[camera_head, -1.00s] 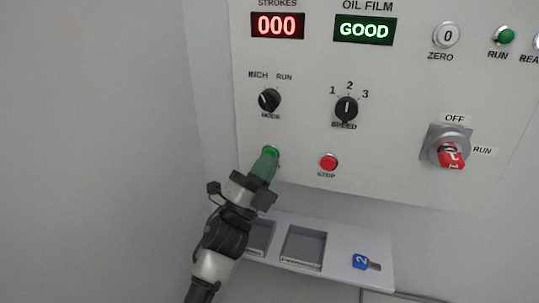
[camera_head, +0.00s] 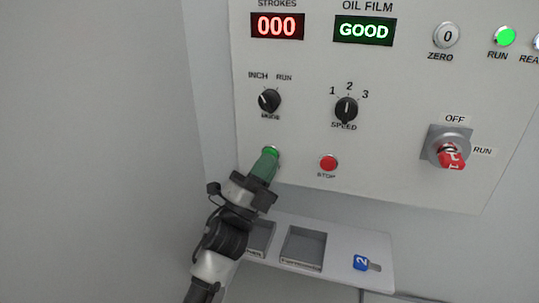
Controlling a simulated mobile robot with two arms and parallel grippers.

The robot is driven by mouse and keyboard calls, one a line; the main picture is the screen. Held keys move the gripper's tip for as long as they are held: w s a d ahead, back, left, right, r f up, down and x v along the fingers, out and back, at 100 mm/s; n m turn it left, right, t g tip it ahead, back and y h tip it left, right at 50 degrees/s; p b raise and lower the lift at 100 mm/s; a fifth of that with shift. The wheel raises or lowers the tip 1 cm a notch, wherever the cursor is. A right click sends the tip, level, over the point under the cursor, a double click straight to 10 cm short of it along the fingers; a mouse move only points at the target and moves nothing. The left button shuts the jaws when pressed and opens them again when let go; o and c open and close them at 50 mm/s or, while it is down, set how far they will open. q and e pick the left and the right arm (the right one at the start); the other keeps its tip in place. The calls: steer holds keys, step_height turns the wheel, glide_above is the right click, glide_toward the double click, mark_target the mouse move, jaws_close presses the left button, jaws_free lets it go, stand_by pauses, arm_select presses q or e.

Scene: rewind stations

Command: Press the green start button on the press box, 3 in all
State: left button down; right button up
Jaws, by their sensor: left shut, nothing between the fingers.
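The press box panel (camera_head: 300,60) fills the right of the view. The green start button (camera_head: 271,151) is at its lower left, partly hidden by my left gripper. My left gripper (camera_head: 267,160) is shut and empty, with its tips at the button; they look to be touching it. The STROKES display (camera_head: 277,26) reads 000. The green RUN lamp (camera_head: 504,36) is brightly lit. My right gripper is not in view.
The red STOP button (camera_head: 328,162) is just right of my gripper. The MODE knob (camera_head: 269,100) and SPEED knob (camera_head: 346,109) are above. A red-tagged OFF/RUN switch (camera_head: 449,152) is further right. A shelf (camera_head: 343,245) below holds a blue tag marked 2 (camera_head: 361,262).

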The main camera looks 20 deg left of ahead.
arm_select(q)
steer(key=shift+s, duration=0.55)
steer(key=s+p, duration=0.1)
steer(key=s, duration=0.4)
steer(key=shift+a, duration=0.1)
stand_by(2.4)
